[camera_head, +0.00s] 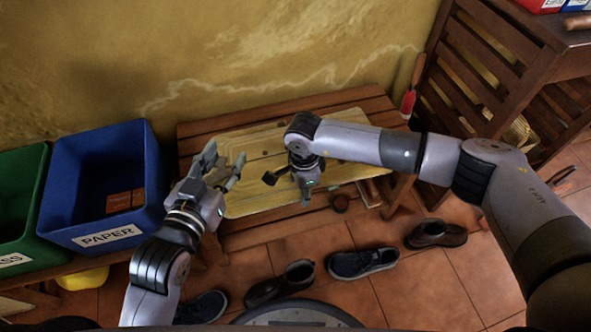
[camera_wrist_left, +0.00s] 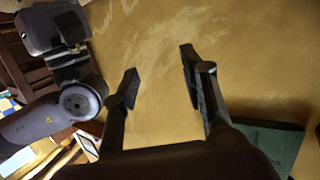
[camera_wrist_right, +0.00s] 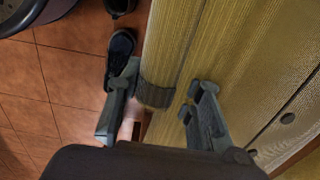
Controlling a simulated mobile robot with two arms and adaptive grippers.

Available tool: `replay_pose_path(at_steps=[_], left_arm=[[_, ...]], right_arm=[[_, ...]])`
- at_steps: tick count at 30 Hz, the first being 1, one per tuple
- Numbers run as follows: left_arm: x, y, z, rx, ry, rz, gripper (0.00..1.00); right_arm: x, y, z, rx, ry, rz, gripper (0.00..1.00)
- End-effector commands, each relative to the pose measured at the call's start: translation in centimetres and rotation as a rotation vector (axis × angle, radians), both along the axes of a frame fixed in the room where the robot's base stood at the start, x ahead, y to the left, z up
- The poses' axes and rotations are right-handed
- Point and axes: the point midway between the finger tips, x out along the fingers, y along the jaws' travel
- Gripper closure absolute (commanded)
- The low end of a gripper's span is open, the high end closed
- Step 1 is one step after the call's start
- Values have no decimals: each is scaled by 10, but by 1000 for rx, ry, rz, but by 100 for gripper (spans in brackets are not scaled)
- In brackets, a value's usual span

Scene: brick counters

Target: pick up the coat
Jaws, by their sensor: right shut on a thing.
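The coat (camera_head: 245,200) is mustard-yellow ribbed cloth with dark buttons, spread flat on a slatted wooden bench. In the right wrist view its cloth (camera_wrist_right: 262,60) fills the right half, and a sleeve ends in a dark cuff (camera_wrist_right: 155,95). My right gripper (camera_head: 300,192) is over the front part of the coat. Its fingers (camera_wrist_right: 165,95) stand on either side of the sleeve near the cuff and are shut on it. My left gripper (camera_head: 220,168) is open and empty above the coat's left end; its fingers (camera_wrist_left: 160,80) are apart, facing the wall.
A blue paper bin (camera_head: 100,185) and a green bin (camera_head: 20,200) stand left. Several shoes (camera_head: 362,263) lie on the tiled floor before the bench. A slatted wooden rack (camera_head: 490,60) stands right, with a red-handled tool (camera_head: 408,102) beside it. The yellow wall closes the back.

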Motion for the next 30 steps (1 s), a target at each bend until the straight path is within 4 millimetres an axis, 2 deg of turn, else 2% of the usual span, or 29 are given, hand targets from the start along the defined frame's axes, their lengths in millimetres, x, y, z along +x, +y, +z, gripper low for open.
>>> replay_pose_path(at_steps=[5,11,17,21,27,30], left_arm=[[-1,0,-2,4,16,0,60],[-11,6,-25,36,148,8,60],[-40,20,-63,93,393,25,60],[-71,32,-88,136,586,39,60],[-110,45,-110,181,794,54,60],[-124,50,-116,194,865,59,60]], right_arm=[[1,0,7,2,-3,0,100],[2,0,29,2,-7,1,100],[2,1,78,4,-7,3,100],[2,1,118,4,-8,1,100],[2,1,165,3,-6,1,100],[1,1,182,3,-5,1,100]])
